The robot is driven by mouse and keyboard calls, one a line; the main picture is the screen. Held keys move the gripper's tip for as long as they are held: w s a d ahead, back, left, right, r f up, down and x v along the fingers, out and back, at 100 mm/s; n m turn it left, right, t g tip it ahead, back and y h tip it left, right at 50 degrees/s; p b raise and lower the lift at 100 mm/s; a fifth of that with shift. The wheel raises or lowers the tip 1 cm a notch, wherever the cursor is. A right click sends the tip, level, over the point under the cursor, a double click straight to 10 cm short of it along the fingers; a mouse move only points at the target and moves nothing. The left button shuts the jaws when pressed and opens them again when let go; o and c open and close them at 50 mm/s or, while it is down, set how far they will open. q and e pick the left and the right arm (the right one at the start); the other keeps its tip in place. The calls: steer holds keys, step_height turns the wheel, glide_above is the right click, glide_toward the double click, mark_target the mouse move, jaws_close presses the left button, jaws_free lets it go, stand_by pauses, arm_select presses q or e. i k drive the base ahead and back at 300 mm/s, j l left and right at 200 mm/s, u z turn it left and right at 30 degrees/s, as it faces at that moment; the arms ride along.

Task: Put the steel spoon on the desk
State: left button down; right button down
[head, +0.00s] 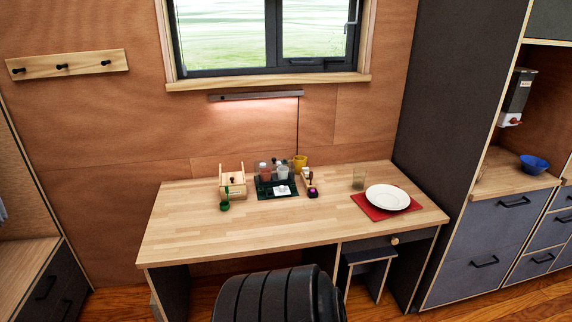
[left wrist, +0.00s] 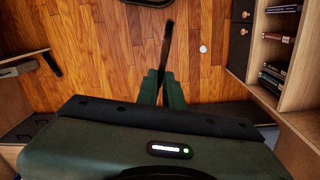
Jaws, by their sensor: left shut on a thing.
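In the left wrist view my left gripper (left wrist: 162,88) is shut on a thin, long, dark thing that sticks out past the fingertips. It looks like the steel spoon (left wrist: 167,45), seen nearly edge-on; its bowl cannot be made out. The wooden desk (head: 240,238) stands under the window in the head view, with bare top at its left and front. Neither gripper shows in the head view. The left wrist view shows wooden floor beyond the spoon, not the desk top.
On the desk are a white plate (head: 387,197) on a red mat (head: 364,205), a glass (head: 359,179), a dark tray (head: 266,194) with jars, a small wooden box (head: 232,182) and a green item (head: 225,205). A stool (head: 368,258) is beneath. A large black ribbed shape covers the bottom centre.

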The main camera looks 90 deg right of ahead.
mark_target(377, 181)
steer(key=l+z, duration=0.15)
steer(key=z, duration=0.25)
steer(key=k+l+z, duration=0.1)
steer(key=z, duration=0.35)
steer(key=l+z, duration=0.25)
steer(key=z, duration=0.15)
steer(key=l+z, duration=0.15)
steer(key=z, duration=0.25)
steer(key=l+z, duration=0.2)
steer(key=z, duration=0.25)
steer(key=i+l+z, duration=0.8)
steer(key=l+z, duration=0.15)
steer(key=i+l+z, duration=0.45)
steer(key=i+l, duration=0.15)
steer(key=i, duration=0.2)
steer(key=i+l, duration=0.15)
steer(key=i, duration=0.25)
